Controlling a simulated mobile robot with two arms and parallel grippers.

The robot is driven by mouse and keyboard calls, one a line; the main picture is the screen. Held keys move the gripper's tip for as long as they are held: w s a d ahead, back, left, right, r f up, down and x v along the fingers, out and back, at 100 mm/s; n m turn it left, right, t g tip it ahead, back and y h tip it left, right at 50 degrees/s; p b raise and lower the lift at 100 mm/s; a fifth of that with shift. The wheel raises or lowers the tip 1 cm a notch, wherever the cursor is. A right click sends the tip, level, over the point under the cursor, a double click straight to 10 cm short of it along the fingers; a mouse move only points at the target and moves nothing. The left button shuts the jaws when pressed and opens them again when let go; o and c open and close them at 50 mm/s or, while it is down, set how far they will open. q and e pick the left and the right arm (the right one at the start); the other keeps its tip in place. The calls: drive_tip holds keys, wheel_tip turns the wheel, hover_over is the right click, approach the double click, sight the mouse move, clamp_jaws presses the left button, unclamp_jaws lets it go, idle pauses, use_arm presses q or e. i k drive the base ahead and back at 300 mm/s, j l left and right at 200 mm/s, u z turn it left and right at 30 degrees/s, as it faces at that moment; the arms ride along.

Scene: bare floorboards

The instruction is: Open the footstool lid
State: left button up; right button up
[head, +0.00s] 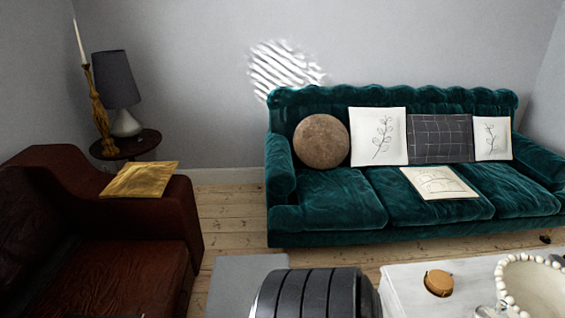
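A flat grey top (240,275) shows at the bottom of the head view, left of centre; it may be the footstool, but only part of it is in frame. Its sides and any lid edge or hinge are hidden. A dark ribbed rounded shape at the bottom centre covers its right part; I cannot tell what this shape is. Neither of my grippers can be made out in this view.
A white table (400,285) at the lower right holds a round tan box (438,283) and a beaded bowl (530,287). A brown leather sofa (100,285) is left, a green sofa (410,228) behind. Bare floorboards (228,225) lie between.

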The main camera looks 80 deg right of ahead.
sight(235, 280)
drive_tip(key=z, duration=2.05)
